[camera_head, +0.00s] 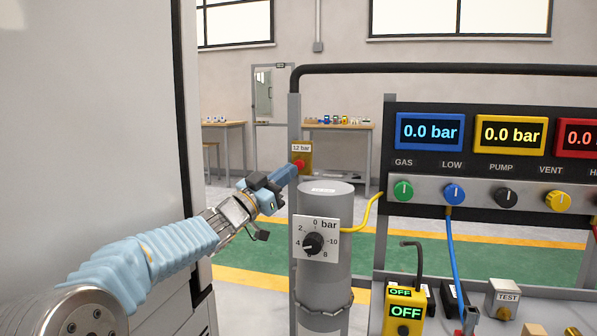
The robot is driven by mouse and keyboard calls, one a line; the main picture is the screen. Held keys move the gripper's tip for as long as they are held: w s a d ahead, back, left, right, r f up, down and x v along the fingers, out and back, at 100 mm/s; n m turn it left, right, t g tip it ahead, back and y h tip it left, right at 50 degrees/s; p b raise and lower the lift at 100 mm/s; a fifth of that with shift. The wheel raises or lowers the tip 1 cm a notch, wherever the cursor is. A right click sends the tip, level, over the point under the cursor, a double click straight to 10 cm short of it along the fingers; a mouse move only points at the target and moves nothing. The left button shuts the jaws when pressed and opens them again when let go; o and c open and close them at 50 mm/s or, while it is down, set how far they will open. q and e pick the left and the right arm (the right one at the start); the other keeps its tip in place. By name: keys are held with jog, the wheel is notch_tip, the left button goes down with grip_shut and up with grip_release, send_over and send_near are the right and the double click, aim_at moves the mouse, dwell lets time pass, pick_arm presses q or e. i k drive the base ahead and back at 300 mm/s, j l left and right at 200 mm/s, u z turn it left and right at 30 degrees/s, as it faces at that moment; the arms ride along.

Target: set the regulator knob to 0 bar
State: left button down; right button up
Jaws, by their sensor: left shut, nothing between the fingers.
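The black regulator knob (313,243) sits on a white square dial plate (331,225) marked in bar, on the front of an upright grey cylinder (326,196). The scale has 0 at the top; the knob's pointer seems to face lower left, away from 0, but it is too small to read exactly. My left gripper (294,169) is shut and empty, above and left of the dial, apart from the knob. Its tips are at or just in front of a red part (299,163) on a yellow plate labelled "12 bar"; contact cannot be told. My right gripper is out of view.
A panel at right has a blue display (429,131) and a yellow display (510,134), both reading 0.0 bar, above several coloured knobs. A yellow hose (365,215) leaves the cylinder's right side. A yellow OFF box (403,312) stands lower right. A large grey cabinet (90,120) fills the left.

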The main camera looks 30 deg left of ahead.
aim_at(312, 244)
jog(key=k+l, duration=0.2)
jog(key=k, duration=0.3)
jog(key=k+l, duration=0.15)
jog(key=k, duration=0.35)
